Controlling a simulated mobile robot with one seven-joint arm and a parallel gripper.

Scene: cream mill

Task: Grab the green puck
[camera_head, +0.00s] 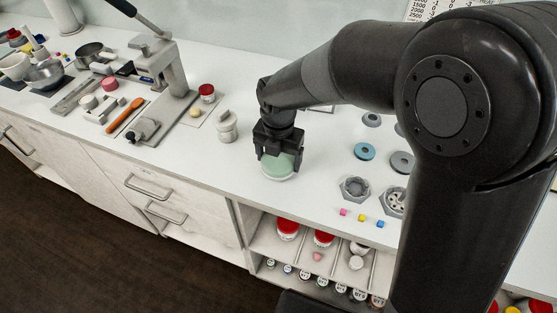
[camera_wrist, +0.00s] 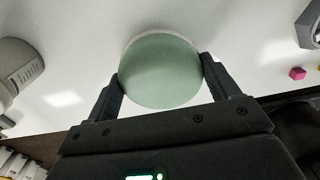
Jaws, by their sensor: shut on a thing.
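The green puck (camera_head: 277,168) is a pale green round disc with a whitish rim, at the middle of the white counter in the head view. It also shows in the wrist view (camera_wrist: 160,72). My gripper (camera_head: 279,158) comes down over it from above, and its two fingers press on opposite sides of the puck. In the wrist view the fingers touch its left and right edges. Whether the puck rests on the counter or is slightly raised, I cannot tell.
A grey-white jar (camera_head: 227,126) stands left of my gripper. To the right are a blue ring (camera_head: 365,151), a grey ring (camera_head: 401,162), a grey hexagonal holder (camera_head: 354,188) and small coloured cubes (camera_head: 361,217). A lever press (camera_head: 173,75) stands further left. The counter's front edge is close.

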